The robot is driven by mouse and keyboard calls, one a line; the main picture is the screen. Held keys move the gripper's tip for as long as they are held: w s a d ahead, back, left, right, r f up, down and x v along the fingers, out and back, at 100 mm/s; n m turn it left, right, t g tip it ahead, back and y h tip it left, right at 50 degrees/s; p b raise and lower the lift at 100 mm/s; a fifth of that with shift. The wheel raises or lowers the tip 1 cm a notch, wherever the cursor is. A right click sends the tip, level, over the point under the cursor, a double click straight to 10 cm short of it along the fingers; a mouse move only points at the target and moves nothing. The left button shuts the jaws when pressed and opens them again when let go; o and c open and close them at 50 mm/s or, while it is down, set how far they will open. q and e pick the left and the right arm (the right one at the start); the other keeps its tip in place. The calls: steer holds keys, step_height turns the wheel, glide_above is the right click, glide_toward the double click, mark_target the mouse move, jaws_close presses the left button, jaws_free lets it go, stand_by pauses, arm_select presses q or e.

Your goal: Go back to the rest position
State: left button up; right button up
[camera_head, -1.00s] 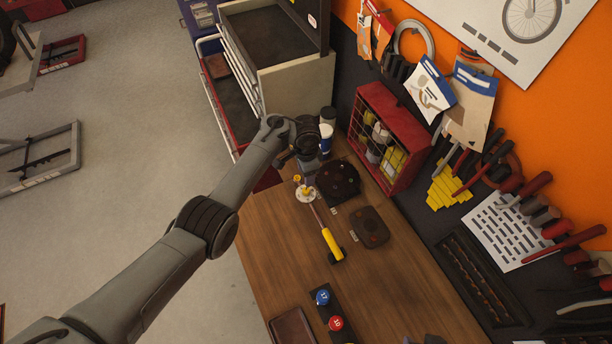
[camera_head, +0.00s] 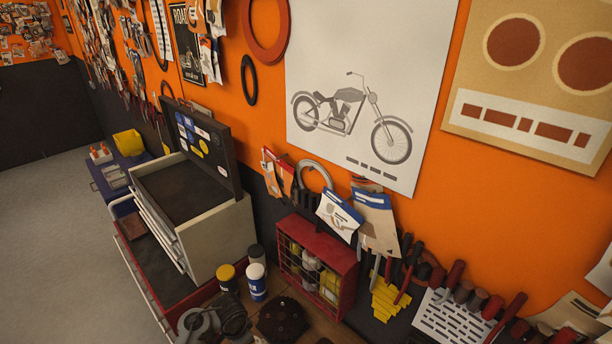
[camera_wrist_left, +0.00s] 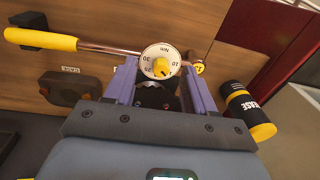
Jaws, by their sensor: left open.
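In the left wrist view, my left gripper (camera_wrist_left: 160,74) is open, its two fingers spread. A tool with a yellow handle, a metal shaft and a round dial marked Nm (camera_wrist_left: 160,60) lies on the wooden bench (camera_wrist_left: 215,25). The dial shows between the fingers, and they do not visibly grip it; the gap in depth is hard to judge. In the head view, part of my left arm (camera_head: 215,322) shows at the bottom edge, near the cans; its fingertips cannot be made out there. My right gripper is in neither current view.
A black and yellow grease can (camera_wrist_left: 248,113) stands right of the gripper. A blue and white can (camera_head: 256,282), a red rack (camera_head: 318,266) and a drawer cabinet (camera_head: 215,235) surround the bench's far end. Tools hang on the orange wall (camera_head: 440,180).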

arm_select(q)
steer(key=s+a+n+t, duration=0.1)
steer(key=s+a+n, duration=0.15)
steer(key=s, duration=1.45)
steer(key=s+r+n, duration=0.1)
steer(key=s+r, duration=0.4)
steer(key=s, duration=0.2)
steer(key=s+r+n+t+p, duration=0.1)
steer(key=s+r+n, duration=0.1)
steer(key=s+r, duration=0.3)
steer(key=s, duration=0.3)
steer(key=shift+d+t+h, duration=0.15)
steer(key=shift+t+h, duration=0.15)
